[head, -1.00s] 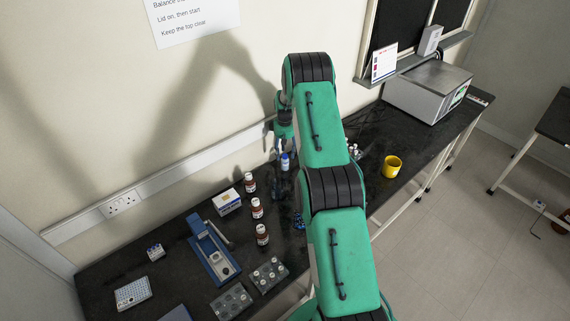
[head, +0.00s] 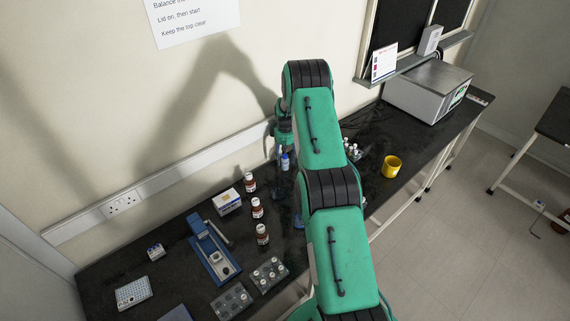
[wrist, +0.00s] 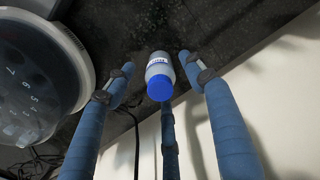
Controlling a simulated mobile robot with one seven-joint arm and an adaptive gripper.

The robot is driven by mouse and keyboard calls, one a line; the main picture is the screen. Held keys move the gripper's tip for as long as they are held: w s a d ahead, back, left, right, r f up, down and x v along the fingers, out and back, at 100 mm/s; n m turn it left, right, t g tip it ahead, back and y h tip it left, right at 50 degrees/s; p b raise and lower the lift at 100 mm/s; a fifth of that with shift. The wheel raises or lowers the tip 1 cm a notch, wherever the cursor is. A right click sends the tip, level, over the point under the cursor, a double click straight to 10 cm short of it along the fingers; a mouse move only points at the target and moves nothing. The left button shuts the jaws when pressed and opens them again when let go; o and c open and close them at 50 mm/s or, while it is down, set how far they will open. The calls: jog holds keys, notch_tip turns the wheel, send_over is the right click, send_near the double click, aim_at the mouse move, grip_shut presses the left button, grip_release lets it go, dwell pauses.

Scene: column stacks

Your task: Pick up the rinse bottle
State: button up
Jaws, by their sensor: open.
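The rinse bottle is a small pale bottle with a blue cap and a blue-marked label. It stands upright on the black bench near the wall in the head view (head: 285,163). In the wrist view the bottle (wrist: 158,75) shows cap towards the camera. My gripper (wrist: 157,75) has blue fingers spread open, with the bottle in the gap between them. I see clear space between the bottle and the side fingers. In the head view my gripper (head: 281,155) points down at the bottle, partly hidden by my arm.
Several brown bottles (head: 257,208) and a white box (head: 227,201) stand left of the rinse bottle. A yellow mug (head: 392,167) stands to the right. A round numbered device (wrist: 35,80) is close to one finger in the wrist view. The wall is close behind.

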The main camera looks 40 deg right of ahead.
jog(key=c, duration=1.3)
jog(key=shift+r, duration=5.05)
